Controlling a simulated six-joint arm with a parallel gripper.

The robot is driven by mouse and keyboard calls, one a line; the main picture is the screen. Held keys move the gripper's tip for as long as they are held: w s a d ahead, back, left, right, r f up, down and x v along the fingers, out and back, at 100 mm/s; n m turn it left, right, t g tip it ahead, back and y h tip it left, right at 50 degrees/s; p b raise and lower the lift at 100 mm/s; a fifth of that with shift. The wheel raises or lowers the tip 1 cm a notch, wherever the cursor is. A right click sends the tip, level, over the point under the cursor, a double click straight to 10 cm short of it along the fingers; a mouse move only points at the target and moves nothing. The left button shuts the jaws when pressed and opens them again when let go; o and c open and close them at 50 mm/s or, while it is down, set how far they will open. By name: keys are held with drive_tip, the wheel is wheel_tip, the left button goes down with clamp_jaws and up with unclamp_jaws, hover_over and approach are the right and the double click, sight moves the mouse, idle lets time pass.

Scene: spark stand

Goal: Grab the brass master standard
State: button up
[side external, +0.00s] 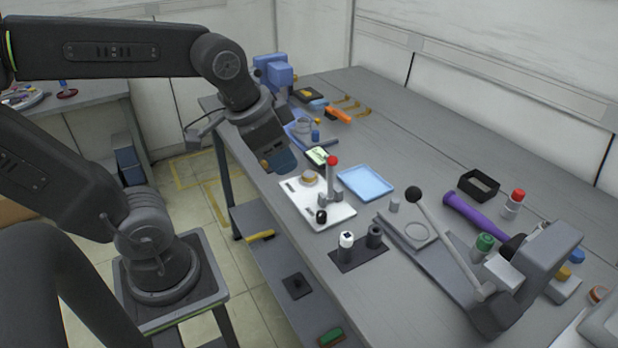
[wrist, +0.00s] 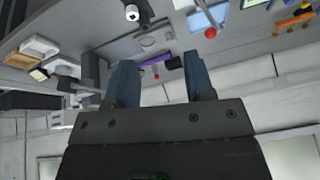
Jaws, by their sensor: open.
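A small brass-coloured disc (side external: 309,177), which looks like the brass master standard, sits on the white base plate (side external: 338,212) of a small stand with a red-knobbed post (side external: 331,172). I cannot make out the disc in the wrist view. My gripper (side external: 281,164) is above the bench's near edge, up and to the left of the disc in the side view, apart from it. In the wrist view its two blue fingers (wrist: 160,70) are spread with nothing between them.
A light blue tray (side external: 366,183) lies just right of the stand. A dark mat (side external: 358,254) holds a white-capped bottle (side external: 346,246) and a dark cylinder (side external: 374,237). A lever press (side external: 500,290) stands at the right. An orange tool (side external: 338,114) and other items lie behind.

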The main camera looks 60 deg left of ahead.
drive_tip(key=w+a+f+m+g, duration=0.2)
drive_tip(key=w+a+m+g, duration=0.1)
drive_tip(key=w+a+m, duration=0.6)
drive_tip(key=m+g, duration=0.2)
drive_tip(key=m, duration=0.5)
approach(309, 174)
wheel_tip(309, 174, down, 9)
drive_tip(key=shift+a+f, duration=0.1)
drive_tip(key=shift+f, duration=0.1)
drive_tip(key=c, duration=0.8)
drive_tip(key=shift+o, duration=0.2)
drive_tip(key=shift+r, duration=0.15)
